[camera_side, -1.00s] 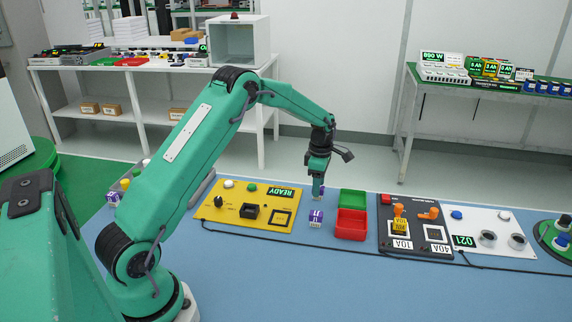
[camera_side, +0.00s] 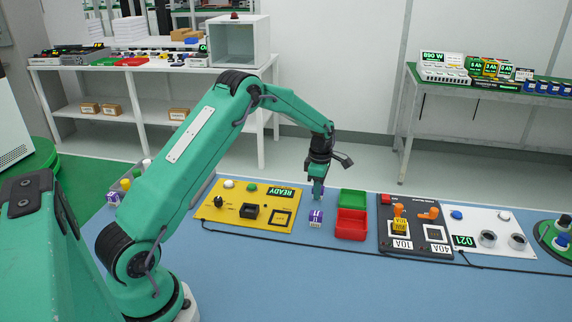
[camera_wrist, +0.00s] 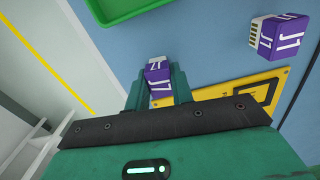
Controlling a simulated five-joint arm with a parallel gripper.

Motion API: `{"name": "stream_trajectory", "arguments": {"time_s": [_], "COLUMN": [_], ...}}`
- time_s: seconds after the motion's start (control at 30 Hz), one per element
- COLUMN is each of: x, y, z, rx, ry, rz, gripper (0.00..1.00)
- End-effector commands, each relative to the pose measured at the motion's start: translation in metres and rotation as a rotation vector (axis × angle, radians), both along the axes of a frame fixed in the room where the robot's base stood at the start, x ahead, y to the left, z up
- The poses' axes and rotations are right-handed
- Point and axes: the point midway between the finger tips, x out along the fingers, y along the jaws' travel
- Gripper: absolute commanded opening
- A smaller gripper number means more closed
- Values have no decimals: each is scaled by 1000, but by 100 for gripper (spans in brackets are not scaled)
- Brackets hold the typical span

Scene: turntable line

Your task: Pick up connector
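My gripper (camera_side: 318,193) points down at the table behind the yellow panel's right end and left of the green bin. In the wrist view its two green fingers (camera_wrist: 158,92) stand on either side of a purple connector (camera_wrist: 158,72) with white marks and a pale end. I cannot tell if the fingers press on it. In the side view that connector is mostly hidden by my gripper. A second purple and white connector (camera_side: 316,216) lies on the blue table nearer the camera. It also shows at the upper right of the wrist view (camera_wrist: 282,36).
A yellow panel (camera_side: 232,213) marked READY is to the left. A green bin (camera_side: 353,198) and a red bin (camera_side: 351,224) are close on the right, then a dark panel (camera_side: 413,240) with orange parts. The blue table front (camera_side: 330,285) is clear.

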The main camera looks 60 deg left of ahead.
Motion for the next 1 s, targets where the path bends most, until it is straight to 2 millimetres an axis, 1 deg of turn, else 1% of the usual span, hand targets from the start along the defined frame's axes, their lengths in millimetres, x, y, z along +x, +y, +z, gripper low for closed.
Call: {"name": "stream_trajectory", "arguments": {"time_s": [0.3,0.47,0.57,0.77,0.8,1.0], "x": [0,0,1,0,-2,-10], "y": [0,0,0,-1,-10,-44], "z": [1,8,17,45,47,69], "rx": [0,1,0,1,0,0], "ry": [0,-1,-2,-3,0,-2], "rz": [0,0,0,-1,-4,-4], "gripper": [2,2,2,2,2,2]}}
